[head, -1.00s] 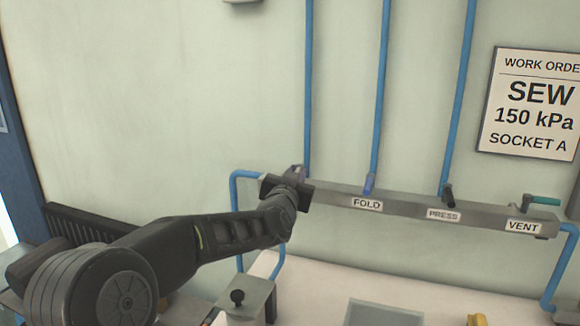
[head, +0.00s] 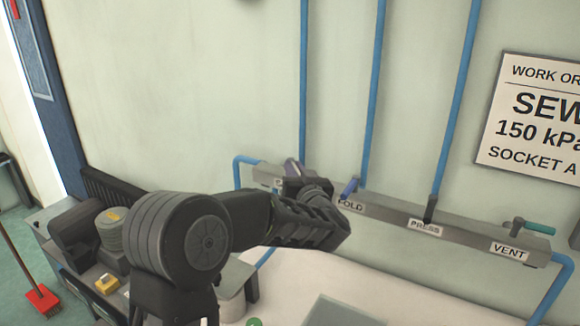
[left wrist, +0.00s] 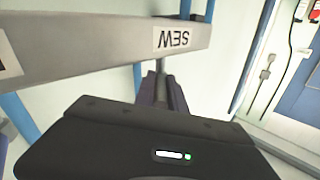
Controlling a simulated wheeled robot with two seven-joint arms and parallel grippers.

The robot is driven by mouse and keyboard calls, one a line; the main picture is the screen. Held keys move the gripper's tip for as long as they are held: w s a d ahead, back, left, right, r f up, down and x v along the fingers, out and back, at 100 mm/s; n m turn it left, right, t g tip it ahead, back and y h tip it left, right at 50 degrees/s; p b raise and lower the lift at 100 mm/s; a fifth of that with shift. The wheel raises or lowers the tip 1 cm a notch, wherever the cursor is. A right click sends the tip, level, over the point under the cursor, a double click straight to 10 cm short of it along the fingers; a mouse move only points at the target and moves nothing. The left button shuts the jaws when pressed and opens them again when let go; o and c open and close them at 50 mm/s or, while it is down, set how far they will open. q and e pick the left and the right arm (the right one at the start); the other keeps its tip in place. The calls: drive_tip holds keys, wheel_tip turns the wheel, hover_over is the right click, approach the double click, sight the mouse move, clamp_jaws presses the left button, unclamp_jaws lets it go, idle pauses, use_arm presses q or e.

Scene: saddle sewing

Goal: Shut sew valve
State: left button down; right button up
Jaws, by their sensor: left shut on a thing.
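The sew valve's purple handle (head: 292,167) sits at the left end of the grey manifold bar on the wall. My left gripper (head: 297,182) is shut on this handle and partly hides it in the head view. My right gripper is not in view.
The FOLD valve (head: 349,188), PRESS valve (head: 430,208) and VENT valve (head: 533,227) stand along the bar to the right. Blue pipes (head: 371,90) run up the wall. A pale table (head: 310,275) lies below. A work order sign (head: 530,115) hangs at right.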

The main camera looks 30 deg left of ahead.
use_arm(q)
drive_tip(key=shift+r+y, duration=0.25)
drive_tip(key=shift+y, duration=0.05)
drive_tip(key=shift+a, duration=0.1)
drive_tip(key=c, duration=1.7)
unclamp_jaws()
drive_tip(key=shift+w, duration=0.1)
drive_tip(key=o, duration=0.3)
drive_tip(key=shift+a+f+g, duration=0.1)
drive_tip(key=shift+f+g, duration=0.1)
drive_tip(key=shift+g, duration=0.1)
drive_tip(key=shift+d+f, duration=0.1)
drive_tip(key=shift+d, duration=0.1)
